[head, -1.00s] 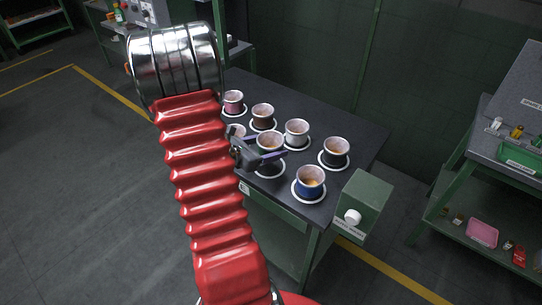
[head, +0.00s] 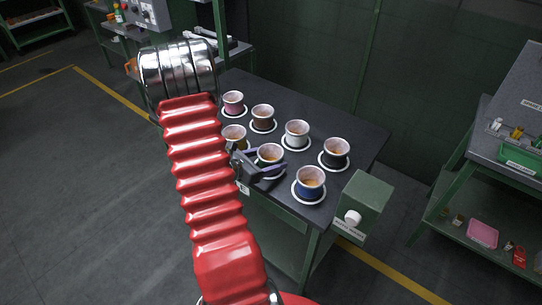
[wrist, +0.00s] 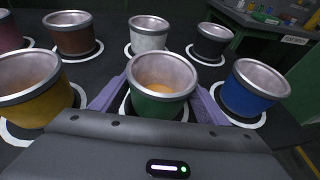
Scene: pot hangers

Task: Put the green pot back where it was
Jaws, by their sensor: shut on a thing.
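The green pot (wrist: 160,106) stands upright between the two purple fingers of my gripper (wrist: 160,92), which are shut on it. In the head view the green pot (head: 270,155) is at the front of the bench, over a white ring (head: 268,178). The ring shows on both sides of the pot's base in the wrist view. I cannot tell whether the base touches the bench. My gripper (head: 272,163) reaches in from the left in the head view, and its fingers hide part of the pot's side.
The blue pot (head: 310,184) stands close on the right, and the yellow pot (head: 234,137) close on the left. White (head: 296,132), black (head: 335,152), brown (head: 263,116) and pink (head: 233,102) pots stand on their rings. A green box with a white knob (head: 362,203) is at the bench's right corner.

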